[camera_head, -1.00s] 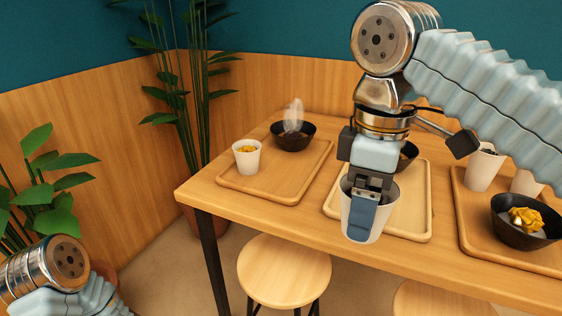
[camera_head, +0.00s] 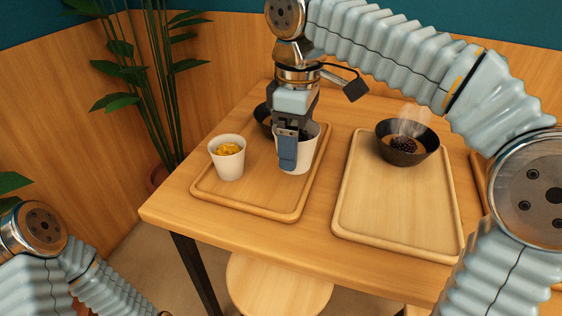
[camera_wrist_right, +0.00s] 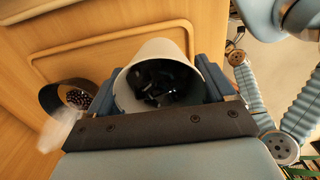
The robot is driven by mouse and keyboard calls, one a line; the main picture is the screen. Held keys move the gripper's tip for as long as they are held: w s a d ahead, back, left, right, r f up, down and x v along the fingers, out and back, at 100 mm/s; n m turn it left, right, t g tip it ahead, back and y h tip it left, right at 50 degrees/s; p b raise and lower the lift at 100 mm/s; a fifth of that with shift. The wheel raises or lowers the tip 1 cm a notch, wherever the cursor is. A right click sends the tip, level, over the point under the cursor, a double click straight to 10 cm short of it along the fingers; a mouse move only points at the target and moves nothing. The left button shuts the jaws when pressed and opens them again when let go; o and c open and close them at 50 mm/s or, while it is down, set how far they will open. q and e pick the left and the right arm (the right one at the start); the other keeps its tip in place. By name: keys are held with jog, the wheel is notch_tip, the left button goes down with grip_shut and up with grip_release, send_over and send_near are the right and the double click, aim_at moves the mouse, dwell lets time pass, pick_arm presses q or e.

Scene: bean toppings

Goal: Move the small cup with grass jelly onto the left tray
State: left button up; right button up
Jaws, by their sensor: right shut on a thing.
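A small white cup (camera_head: 307,157) is in my right gripper (camera_head: 288,150), over the right part of the left tray (camera_head: 250,205). The right wrist view shows dark grass jelly pieces inside the cup (camera_wrist_right: 180,47), with the fingers shut on both sides of its wall. The cup looks upright. I cannot tell whether its base touches the tray. Another white cup with yellow topping (camera_head: 227,165) stands on the left tray, left of the held cup. A dark bowl (camera_head: 262,116) behind is partly hidden by my gripper. My left gripper is out of view; only my left arm shows.
The middle tray (camera_head: 385,205) holds a steaming dark bowl with beans (camera_head: 407,150) at its back; its front is bare. A stool (camera_head: 278,287) stands below the table's front edge. A plant (camera_head: 165,85) stands beyond the table's left side.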

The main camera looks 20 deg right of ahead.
jog(key=w+f, duration=0.1)
jog(key=w+a+f, duration=0.1)
jog(key=f, duration=0.1)
jog(key=w+f, duration=0.1)
jog(key=f, duration=0.1)
jog(key=shift+w+a, duration=0.15)
jog(key=shift+w, duration=0.2)
jog(key=shift+w+f+b, duration=0.15)
jog(key=shift+f+b, duration=0.05)
jog(key=shift+f, duration=0.7)
jog(key=shift+w+f+b, duration=0.1)
jog(key=shift+f+b, duration=0.05)
jog(key=shift+f, duration=0.75)
jog(key=shift+f, duration=0.1)
jog(key=o, duration=1)
notch_tip(320, 180, up, 12)
jog(key=p, duration=0.2)
jog(key=shift+p, duration=0.4)
